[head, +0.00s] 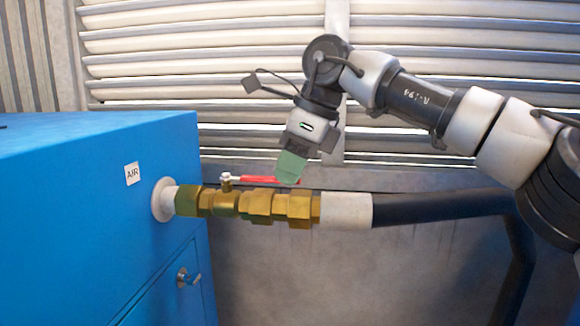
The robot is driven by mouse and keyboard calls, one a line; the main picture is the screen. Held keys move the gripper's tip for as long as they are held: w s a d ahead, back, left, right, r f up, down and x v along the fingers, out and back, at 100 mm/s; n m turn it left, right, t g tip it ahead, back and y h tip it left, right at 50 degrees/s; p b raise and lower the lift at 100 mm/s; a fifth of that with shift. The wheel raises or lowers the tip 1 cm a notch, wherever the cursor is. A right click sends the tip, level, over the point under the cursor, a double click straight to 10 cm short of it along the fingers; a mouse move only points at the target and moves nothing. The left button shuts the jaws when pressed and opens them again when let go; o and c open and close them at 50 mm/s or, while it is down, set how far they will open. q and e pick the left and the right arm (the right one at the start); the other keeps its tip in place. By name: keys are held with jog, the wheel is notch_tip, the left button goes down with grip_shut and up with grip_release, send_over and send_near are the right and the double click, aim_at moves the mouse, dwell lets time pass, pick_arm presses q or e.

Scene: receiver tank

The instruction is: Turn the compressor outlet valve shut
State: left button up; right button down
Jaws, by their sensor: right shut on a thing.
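The compressor outlet valve (226,203) is a brass ball valve on the pipe that leaves the side of the blue compressor cabinet (90,215). Its red lever handle (257,180) lies along the pipe, pointing right from the stem. My right gripper (291,172), with green fingertips, comes down from above and is shut on the red handle near its right end. The fingers hide part of the handle. My left gripper is out of view.
A brass coupling (299,206) and a black hose (440,207) continue right from the valve. A label reading AIR (132,174) and a small latch (188,278) are on the cabinet. A louvred wall (200,45) stands behind. Space below the pipe looks clear.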

aim_at(270, 181)
jog(key=shift+s+a+f+m+b, duration=0.15)
jog(key=shift+s+m+b, duration=0.4)
jog(key=shift+b, duration=0.35)
jog(key=s+a+m+b, duration=0.1)
jog(key=m, duration=0.1)
jog(key=s+m+t+b, duration=0.1)
jog(key=s+b, duration=0.1)
jog(key=s+a+m+t+h+b, duration=0.1)
jog(key=m+b, duration=0.1)
jog(key=shift+s+a+m, duration=0.2)
jog(key=shift+a+m, duration=0.15)
jog(key=s+a+m+t+h+p, duration=0.1)
jog(key=a+m+h, duration=0.3)
jog(key=a+m, duration=0.5)
jog(key=shift+s+r+m, duration=0.25)
jog(key=shift+s+m, duration=0.6)
jog(key=shift+m, duration=0.25)
jog(key=shift+a, duration=0.1)
jog(key=c, duration=1.1)
grip_release()
jog(key=shift+a, duration=0.15)
